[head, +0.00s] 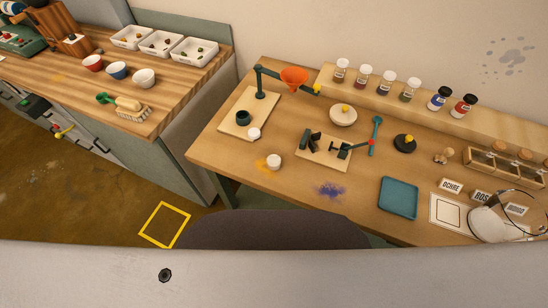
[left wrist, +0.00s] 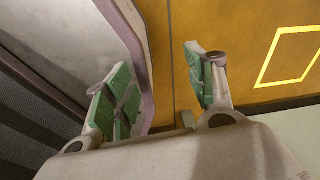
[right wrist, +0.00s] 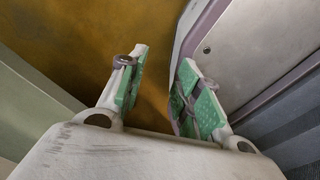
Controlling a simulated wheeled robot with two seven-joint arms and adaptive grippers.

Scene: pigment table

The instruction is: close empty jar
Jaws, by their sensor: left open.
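A row of small jars stands on the raised wooden ledge at the back of the table, including a brown one (head: 341,70), a blue one (head: 438,98) and a red one (head: 464,106). My left gripper (left wrist: 158,80) is open and empty, and my right gripper (right wrist: 160,78) is also open and empty. Both are away from the table and outside the head view.
The wooden table (head: 225,140) also holds an orange funnel (head: 294,76) on a stand, a white bowl (head: 343,116), a clamp board (head: 312,156), a teal tray (head: 399,198) and name cards (head: 451,187). A counter with bins stands left. A yellow square (head: 165,224) marks the floor.

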